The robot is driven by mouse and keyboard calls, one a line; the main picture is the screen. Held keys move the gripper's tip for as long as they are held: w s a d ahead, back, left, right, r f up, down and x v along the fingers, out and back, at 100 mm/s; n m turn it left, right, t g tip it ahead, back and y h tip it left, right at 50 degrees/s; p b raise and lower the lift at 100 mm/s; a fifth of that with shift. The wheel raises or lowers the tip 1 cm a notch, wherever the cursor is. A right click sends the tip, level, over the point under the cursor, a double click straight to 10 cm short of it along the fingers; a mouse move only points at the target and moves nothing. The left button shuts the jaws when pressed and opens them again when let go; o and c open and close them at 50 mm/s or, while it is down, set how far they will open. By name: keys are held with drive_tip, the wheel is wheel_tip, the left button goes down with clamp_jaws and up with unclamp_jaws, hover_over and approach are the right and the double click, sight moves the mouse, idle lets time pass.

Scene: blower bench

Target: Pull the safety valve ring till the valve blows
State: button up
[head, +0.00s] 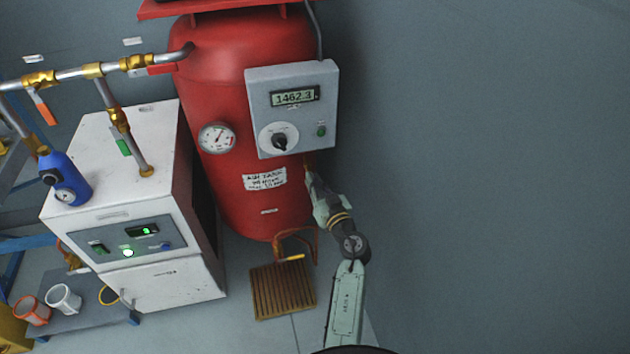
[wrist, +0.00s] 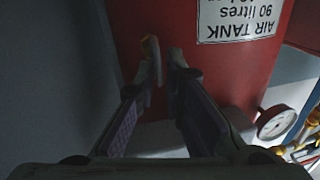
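The red air tank (head: 225,110) stands upright against the wall. A small brass fitting that looks like the safety valve (head: 309,162) sits at the tank's right side, just under the grey control box. In the wrist view its yellowish end (wrist: 150,44) shows at the left fingertip. No ring can be made out. My gripper (head: 311,182) is right at this fitting, coming from below. In the wrist view my gripper (wrist: 166,62) has a narrow gap between its fingertips, with red tank showing through. The fitting seems beside the gap; contact cannot be told.
The grey control box (head: 292,108) reads 1462.3 and hangs close above my gripper. A round gauge (head: 217,138) is on the tank. A white compressor cabinet (head: 130,205) stands left, with pipes above. A wooden grate (head: 283,290) lies below. Room right of the tank is clear.

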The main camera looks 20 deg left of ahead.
drive_tip(key=o, duration=0.4)
drive_tip(key=shift+c, duration=0.2)
drive_tip(key=v, duration=1.2)
drive_tip(key=shift+a+r, duration=0.15)
